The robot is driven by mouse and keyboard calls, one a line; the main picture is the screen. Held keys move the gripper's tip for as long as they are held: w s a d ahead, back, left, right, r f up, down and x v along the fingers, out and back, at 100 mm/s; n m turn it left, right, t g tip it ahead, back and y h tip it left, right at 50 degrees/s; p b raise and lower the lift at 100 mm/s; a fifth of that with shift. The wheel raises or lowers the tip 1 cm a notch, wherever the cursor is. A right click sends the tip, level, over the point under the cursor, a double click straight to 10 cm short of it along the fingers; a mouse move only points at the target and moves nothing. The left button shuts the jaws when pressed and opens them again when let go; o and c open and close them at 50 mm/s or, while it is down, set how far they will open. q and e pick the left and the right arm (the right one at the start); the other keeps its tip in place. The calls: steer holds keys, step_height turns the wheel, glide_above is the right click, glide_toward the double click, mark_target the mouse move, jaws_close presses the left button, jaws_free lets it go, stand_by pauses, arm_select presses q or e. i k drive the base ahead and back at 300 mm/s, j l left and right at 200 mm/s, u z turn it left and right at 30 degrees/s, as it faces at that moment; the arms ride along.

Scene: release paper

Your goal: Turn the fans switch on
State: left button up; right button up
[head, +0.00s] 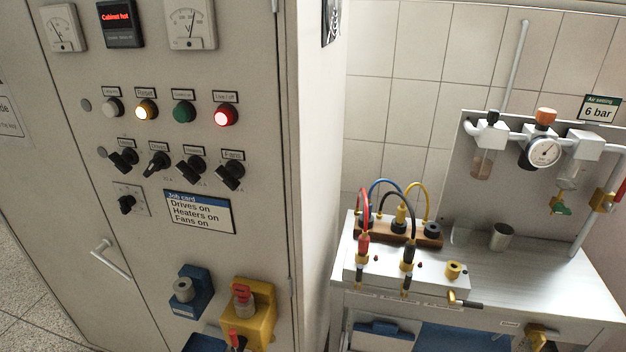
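The fans switch (230,177) is a black rotary knob at the right end of a row of similar black knobs on the beige control cabinet. A small label reading "Fans" (233,154) sits just above it. The knob's handle looks slanted, but its exact on or off position is too small to tell. A job card (199,212) below the row reads "Drives on, Heaters on, Fans on". Neither of my grippers shows in the head view.
Other black knobs, including the drives switch (156,162) and heaters switch (190,170), stand close to the left. Above are a lit amber reset button (147,109) and a lit red button (226,115). A display (119,22) reads "Cabinet hot". A bench (480,275) with cables stands right.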

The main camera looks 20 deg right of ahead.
mark_target(228, 175)
steer(key=z, duration=1.05)
steer(key=j+z, duration=0.9)
steer(key=j, duration=0.15)
steer(key=k+j+z, duration=0.1)
steer(key=j+z, duration=0.4)
steer(key=k+j+z, duration=0.2)
steer(key=j+z, duration=0.25)
